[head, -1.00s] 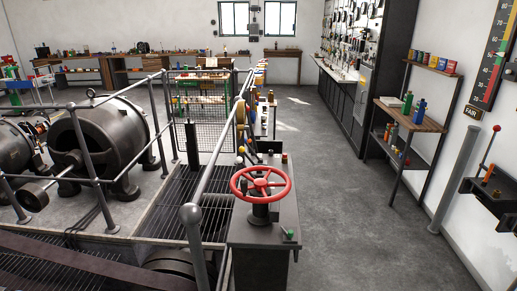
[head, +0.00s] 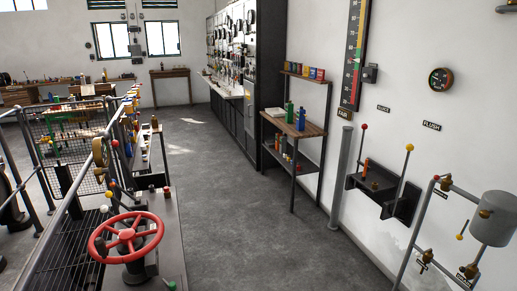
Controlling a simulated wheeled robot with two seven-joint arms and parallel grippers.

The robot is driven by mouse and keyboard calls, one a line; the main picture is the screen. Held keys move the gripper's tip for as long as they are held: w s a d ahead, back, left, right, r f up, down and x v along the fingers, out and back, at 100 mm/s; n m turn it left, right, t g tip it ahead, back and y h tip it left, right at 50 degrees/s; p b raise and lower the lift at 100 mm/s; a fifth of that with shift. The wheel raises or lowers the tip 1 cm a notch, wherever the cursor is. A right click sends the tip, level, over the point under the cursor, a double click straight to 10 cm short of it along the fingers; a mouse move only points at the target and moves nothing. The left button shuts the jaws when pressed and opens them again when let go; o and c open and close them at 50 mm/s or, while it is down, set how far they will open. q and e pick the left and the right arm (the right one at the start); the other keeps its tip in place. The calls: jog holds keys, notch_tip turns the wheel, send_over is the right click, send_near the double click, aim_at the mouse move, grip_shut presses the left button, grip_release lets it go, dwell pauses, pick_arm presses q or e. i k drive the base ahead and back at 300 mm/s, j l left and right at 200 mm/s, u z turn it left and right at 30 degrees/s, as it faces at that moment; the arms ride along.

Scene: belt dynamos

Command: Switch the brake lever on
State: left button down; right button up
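No label in view reads "brake", so I cannot tell which lever is the brake lever. A wall bracket (head: 382,190) on the right carries an upright lever with a red knob (head: 364,128) and a lever with a yellow knob (head: 409,148) that leans right. Small ball-topped levers, one with a red knob (head: 115,143), stand behind the red handwheel (head: 126,237) on the console at lower left. Neither of my grippers is in view.
The grey floor (head: 250,225) is clear between the console and the right wall. A shelf rack (head: 296,128) with bottles and a grey post (head: 340,178) stand along that wall. A pipe frame with a grey cylinder (head: 494,218) is at lower right. Railings (head: 62,215) run at left.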

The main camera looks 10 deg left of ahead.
aim_at(115, 143)
jog(key=i+l+z, duration=0.25)
jog(key=i, duration=0.4)
jog(key=i+l+z, duration=0.1)
jog(key=i+z, duration=0.15)
jog(key=i, duration=0.45)
jog(key=i+u, duration=0.35)
jog(key=u, duration=0.15)
jog(key=i+u, duration=0.35)
jog(key=u, duration=0.15)
jog(key=i+l+u, duration=0.25)
jog(key=u, duration=0.2)
jog(key=i+l+u, duration=0.1)
jog(key=i+u, duration=0.3)
jog(key=i+l+u, duration=0.15)
jog(key=u, duration=0.3)
jog(key=i+l+u, duration=0.5)
jog(key=u, duration=0.3)
jog(key=i+l+u, duration=0.1)
jog(key=l, duration=0.3)
